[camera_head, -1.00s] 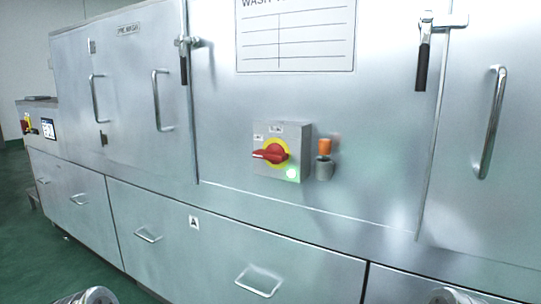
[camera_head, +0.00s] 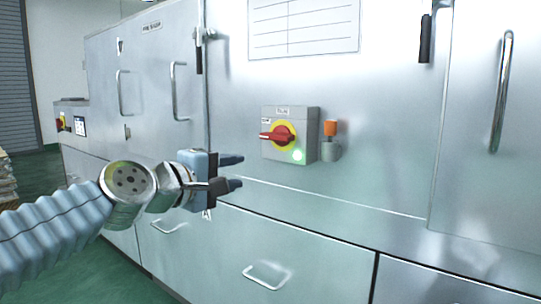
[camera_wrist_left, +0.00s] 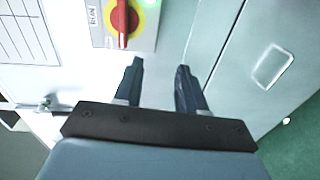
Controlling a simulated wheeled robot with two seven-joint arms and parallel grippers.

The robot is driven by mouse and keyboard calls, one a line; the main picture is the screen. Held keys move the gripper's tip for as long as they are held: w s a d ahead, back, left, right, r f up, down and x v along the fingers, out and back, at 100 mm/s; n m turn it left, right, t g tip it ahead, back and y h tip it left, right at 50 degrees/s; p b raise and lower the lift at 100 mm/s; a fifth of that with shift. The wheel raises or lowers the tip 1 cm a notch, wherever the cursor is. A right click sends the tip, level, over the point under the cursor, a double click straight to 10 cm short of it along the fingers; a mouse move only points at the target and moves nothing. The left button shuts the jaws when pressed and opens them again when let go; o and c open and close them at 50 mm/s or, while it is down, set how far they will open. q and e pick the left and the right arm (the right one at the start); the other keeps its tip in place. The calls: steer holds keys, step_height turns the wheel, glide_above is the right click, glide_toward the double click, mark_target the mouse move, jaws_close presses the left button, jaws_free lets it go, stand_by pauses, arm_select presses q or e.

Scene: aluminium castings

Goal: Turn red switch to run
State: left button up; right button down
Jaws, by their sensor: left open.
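The red switch (camera_head: 279,136) is a red rotary handle on a yellow disc, set on a grey box (camera_head: 304,124) on the machine's front. Its handle points left in the head view. A green light glows below it at the right. My left gripper (camera_head: 236,172) is open and empty, left of and a little below the box, apart from it. In the left wrist view the switch (camera_wrist_left: 124,18) is beyond the fingertips, towards the upper left, with a label reading RUN beside it. My right gripper is out of view.
An orange-topped grey holder (camera_head: 330,142) is just right of the box. Metal door handles (camera_head: 501,92) and a black-gripped latch (camera_head: 425,38) stick out from the machine. A drawer handle (camera_head: 266,277) is below. The space directly before the switch is clear.

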mark_target(273, 138)
arm_select(q)
steer(key=s+r+h, duration=0.1)
steer(key=s+r, duration=0.2)
steer(key=r, duration=0.3)
steer(key=shift+t, duration=0.3)
steer(key=p+x, duration=0.1)
steer(key=x, duration=0.3)
steer(key=p+x, duration=0.2)
steer(key=x, duration=0.2)
steer(key=p+x, duration=0.1)
steer(key=x, duration=0.3)
steer(key=shift+s+f, duration=0.1)
steer(key=shift+f, duration=0.2)
steer(key=shift+w+d+f+p, duration=0.1)
steer(key=shift+w+d+p, duration=0.3)
steer(key=shift+w, duration=0.2)
jaws_close()
